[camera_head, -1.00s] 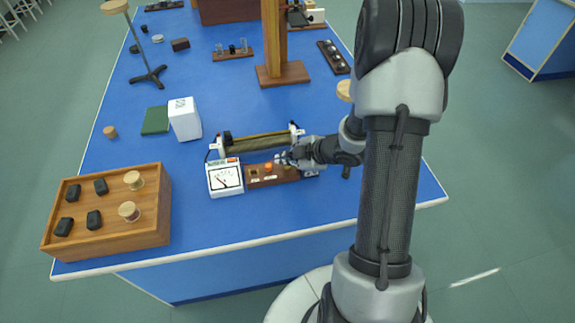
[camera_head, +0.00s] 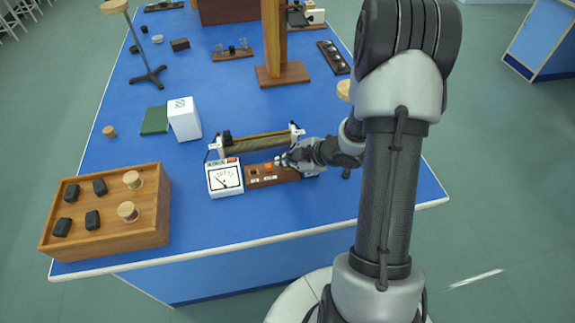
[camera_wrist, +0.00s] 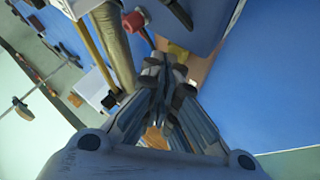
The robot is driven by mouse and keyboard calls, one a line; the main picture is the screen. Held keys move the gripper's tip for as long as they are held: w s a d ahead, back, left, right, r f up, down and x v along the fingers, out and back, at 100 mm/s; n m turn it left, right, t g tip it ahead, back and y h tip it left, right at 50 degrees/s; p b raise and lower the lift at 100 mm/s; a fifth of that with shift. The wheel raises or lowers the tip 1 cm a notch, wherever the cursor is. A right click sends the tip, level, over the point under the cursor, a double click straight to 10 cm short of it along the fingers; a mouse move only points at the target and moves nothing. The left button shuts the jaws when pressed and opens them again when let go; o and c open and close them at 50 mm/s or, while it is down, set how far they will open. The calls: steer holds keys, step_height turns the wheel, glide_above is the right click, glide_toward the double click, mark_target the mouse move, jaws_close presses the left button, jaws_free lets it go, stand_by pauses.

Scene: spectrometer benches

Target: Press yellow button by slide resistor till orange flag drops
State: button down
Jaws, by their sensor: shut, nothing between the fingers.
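The slide resistor (camera_head: 258,142) lies lengthwise behind the white meter (camera_head: 224,178) and a small wooden board (camera_head: 262,181). A small orange piece (camera_head: 268,166), which looks like the flag, shows at the board's back edge. My gripper (camera_head: 283,160) is shut and empty, low over the right part of the board. In the wrist view its closed fingertips (camera_wrist: 165,68) are close to a yellow patch (camera_wrist: 178,51), which may be the button. I cannot tell whether they touch it. An orange patch (camera_wrist: 155,138) shows between the finger links. The fingers hide part of the board.
A wooden box (camera_head: 112,236) with black and pale pieces stands at the front left. A white cube (camera_head: 184,118) and a green book (camera_head: 155,120) lie behind it. A wooden post stand (camera_head: 282,75) rises farther back. The front right table top is clear.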

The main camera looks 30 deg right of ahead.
mark_target(286, 168)
steer(key=shift+f, duration=0.15)
stand_by(0.3)
steer(key=shift+r+p, duration=0.85)
steer(key=shift+r, duration=0.1)
step_height(286, 168, up, 5)
steer(key=p, duration=0.4)
steer(key=shift+p, duration=0.35)
